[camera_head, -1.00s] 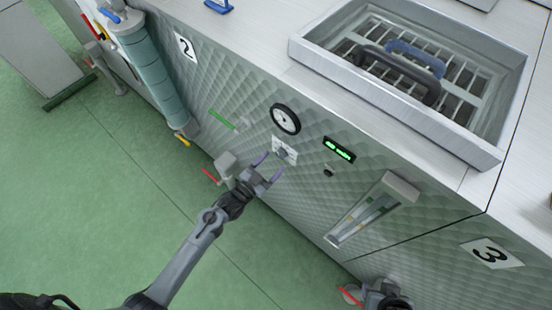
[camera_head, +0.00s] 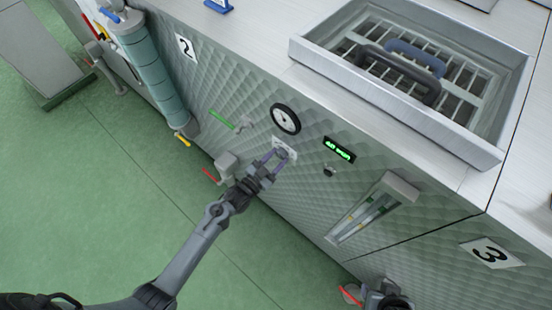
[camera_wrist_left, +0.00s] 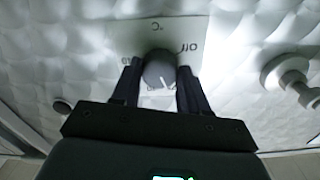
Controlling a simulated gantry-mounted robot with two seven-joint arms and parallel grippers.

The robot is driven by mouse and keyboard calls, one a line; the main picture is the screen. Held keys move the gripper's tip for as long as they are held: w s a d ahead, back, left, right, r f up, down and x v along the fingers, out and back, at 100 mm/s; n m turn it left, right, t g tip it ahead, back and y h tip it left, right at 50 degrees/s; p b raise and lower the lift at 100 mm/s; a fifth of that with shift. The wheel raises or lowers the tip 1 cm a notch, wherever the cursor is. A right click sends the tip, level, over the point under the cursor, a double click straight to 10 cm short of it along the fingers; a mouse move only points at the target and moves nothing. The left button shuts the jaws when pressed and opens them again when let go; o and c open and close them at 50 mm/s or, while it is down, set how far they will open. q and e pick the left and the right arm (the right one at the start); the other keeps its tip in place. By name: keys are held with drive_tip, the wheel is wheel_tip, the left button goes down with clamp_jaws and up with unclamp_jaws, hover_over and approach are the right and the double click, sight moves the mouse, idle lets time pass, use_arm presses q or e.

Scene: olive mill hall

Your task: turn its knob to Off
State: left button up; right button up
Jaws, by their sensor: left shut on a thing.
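The knob (camera_wrist_left: 159,69) is a round dark grey knob on a white label plate (camera_wrist_left: 119,36) on the machine's quilted metal front. The plate carries "°C" and, to the right of the knob in the wrist view, "Off". A pale mark shows at the knob's lower edge, away from the "Off" print; the exact setting is hard to read. My left gripper (camera_head: 277,154) reaches the plate (camera_head: 291,151) in the head view. In the left wrist view its fingers (camera_wrist_left: 158,82) are shut on the knob, one on each side.
Above the plate are a round dial (camera_head: 285,119) and, to its right, a green-lit display (camera_head: 339,149) with a small dark button (camera_head: 329,171) below. A green-handled valve (camera_head: 222,120) and a red-handled valve (camera_head: 211,176) stick out to the left. A sight gauge (camera_head: 372,212) is at right.

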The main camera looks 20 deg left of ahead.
idle(0.3)
use_arm(q)
drive_tip(key=n+p, duration=0.1)
drive_tip(key=n, duration=0.4)
drive_tip(key=shift+p, duration=0.4)
drive_tip(key=n+p, duration=0.1)
drive_tip(key=n, duration=0.4)
drive_tip(key=shift+r+p, duration=0.1)
drive_tip(key=shift+p, duration=0.25)
drive_tip(key=n+p, duration=0.1)
drive_tip(key=n, duration=0.4)
drive_tip(key=shift+n+p, duration=0.3)
drive_tip(key=shift+n, duration=0.1)
drive_tip(key=shift+n+p, duration=0.55)
drive_tip(key=shift+n, duration=1.45)
drive_tip(key=o, duration=1.1)
drive_tip(key=shift+c, duration=0.2)
drive_tip(key=shift+s, duration=0.1)
